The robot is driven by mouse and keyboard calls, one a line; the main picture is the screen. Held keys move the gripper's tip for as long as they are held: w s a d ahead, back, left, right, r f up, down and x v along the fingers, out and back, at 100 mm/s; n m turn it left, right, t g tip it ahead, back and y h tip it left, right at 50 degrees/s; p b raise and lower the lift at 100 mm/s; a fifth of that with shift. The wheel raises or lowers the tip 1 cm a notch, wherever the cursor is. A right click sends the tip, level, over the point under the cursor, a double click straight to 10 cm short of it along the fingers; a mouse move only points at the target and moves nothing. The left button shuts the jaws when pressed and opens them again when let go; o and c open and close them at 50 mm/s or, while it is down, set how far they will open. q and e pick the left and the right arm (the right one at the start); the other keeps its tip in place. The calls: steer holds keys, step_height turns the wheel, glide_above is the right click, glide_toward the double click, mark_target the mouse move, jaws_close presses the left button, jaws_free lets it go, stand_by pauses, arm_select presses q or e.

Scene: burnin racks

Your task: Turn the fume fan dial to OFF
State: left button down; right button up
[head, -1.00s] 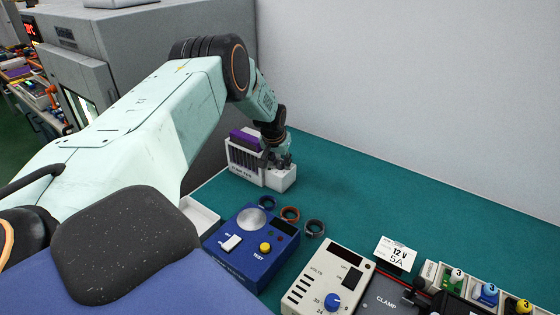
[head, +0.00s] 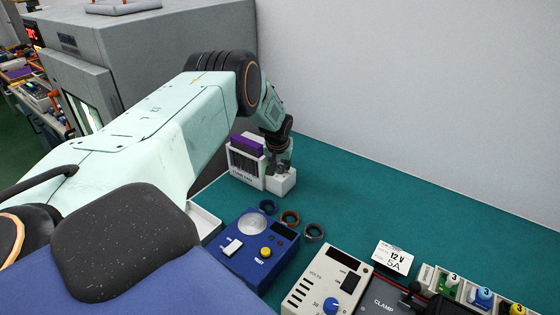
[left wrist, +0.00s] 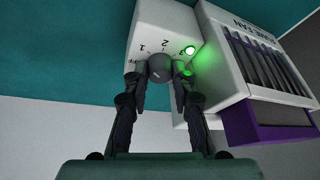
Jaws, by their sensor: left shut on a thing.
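The fume fan (head: 246,168) is a white box with a purple top and dark vent slots, standing at the back of the green bench by the wall. In the left wrist view its control face (left wrist: 150,22) shows a round grey dial (left wrist: 159,68) with the marks OFF, 1, 2 and 3 around it. A green lamp (left wrist: 190,50) is lit beside the 3. My left gripper (head: 280,172) is over the fan's low front block; in the left wrist view its fingers (left wrist: 160,88) are shut on the dial from both sides. The dial's pointer is not clear. My right gripper is not in view.
A blue tester (head: 250,245), several rings (head: 290,218), a cream supply with a blue knob (head: 325,280) and a 12 V card (head: 393,258) lie nearer on the bench. The bench right of the fan is clear. A grey cabinet (head: 170,50) stands behind my arm.

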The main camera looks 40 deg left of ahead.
arm_select(q)
steer(key=shift+r+n+y+p, duration=0.1)
steer(key=shift+n+y+p, duration=0.3)
steer(key=shift+n, duration=0.5)
steer(key=shift+w+n+g, duration=0.1)
steer(key=shift+n+g, duration=0.3)
steer(key=shift+w+f+n, duration=0.1)
steer(key=shift+f+n, duration=0.1)
steer(key=shift+n, duration=0.7)
steer(key=n+g+b, duration=0.1)
steer(key=n+b, duration=0.1)
steer(key=b, duration=0.2)
steer(key=n+g+y+b, duration=0.1)
steer(key=n+b, duration=0.2)
steer(key=b, duration=0.1)
steer(key=shift+w+d+f+n, duration=0.1)
steer(key=shift+n, duration=0.2)
steer(key=shift+r+n+g+b, duration=0.2)
steer(key=shift+n+g+b, duration=0.45)
steer(key=shift+b, duration=0.9)
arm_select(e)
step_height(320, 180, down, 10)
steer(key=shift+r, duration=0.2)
arm_select(q)
steer(key=c, duration=1.4)
jaws_free()
steer(key=shift+r, duration=0.1)
